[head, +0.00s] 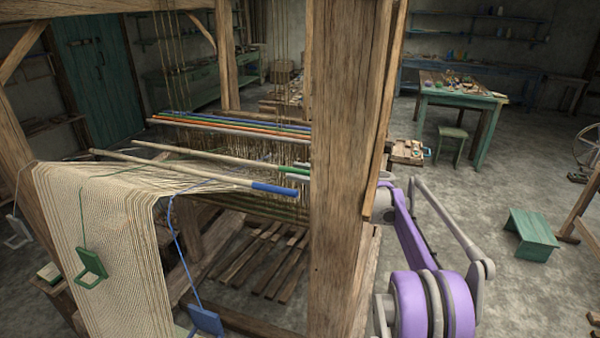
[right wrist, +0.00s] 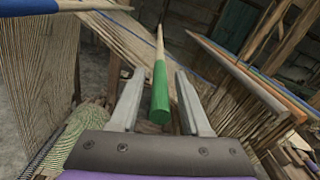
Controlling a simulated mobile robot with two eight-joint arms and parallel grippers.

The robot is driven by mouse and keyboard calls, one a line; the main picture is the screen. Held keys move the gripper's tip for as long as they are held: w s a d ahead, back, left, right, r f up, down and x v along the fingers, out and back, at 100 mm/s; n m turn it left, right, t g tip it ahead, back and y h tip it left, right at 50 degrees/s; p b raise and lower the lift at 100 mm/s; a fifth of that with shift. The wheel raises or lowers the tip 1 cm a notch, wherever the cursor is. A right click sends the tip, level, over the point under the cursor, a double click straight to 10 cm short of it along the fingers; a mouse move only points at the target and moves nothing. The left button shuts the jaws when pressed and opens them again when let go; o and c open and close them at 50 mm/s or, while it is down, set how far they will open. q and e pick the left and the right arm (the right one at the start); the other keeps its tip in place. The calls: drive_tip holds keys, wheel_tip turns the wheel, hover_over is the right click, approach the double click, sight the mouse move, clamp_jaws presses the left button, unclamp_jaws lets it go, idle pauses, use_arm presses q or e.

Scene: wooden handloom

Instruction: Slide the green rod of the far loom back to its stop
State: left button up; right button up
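The green-tipped rod (head: 293,169) lies across the far part of the loom's warp. Its green end (right wrist: 160,92) sits between the two fingers of my right gripper (right wrist: 157,88) in the right wrist view, with a gap on both sides. The right gripper is open. In the head view the front post hides most of my right gripper, with only grey finger parts beside the green end. The stop cannot be made out. My left gripper is not in view.
A blue-tipped rod (head: 274,188) lies nearer, and it shows at the upper left in the right wrist view (right wrist: 30,7). A thick wooden post (head: 348,130) stands in front of my right arm. Several coloured bars (head: 230,124) lie behind the rods. Green (head: 91,267) and blue (head: 206,320) tags hang on cords.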

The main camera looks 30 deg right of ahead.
clamp_jaws()
idle(1.2)
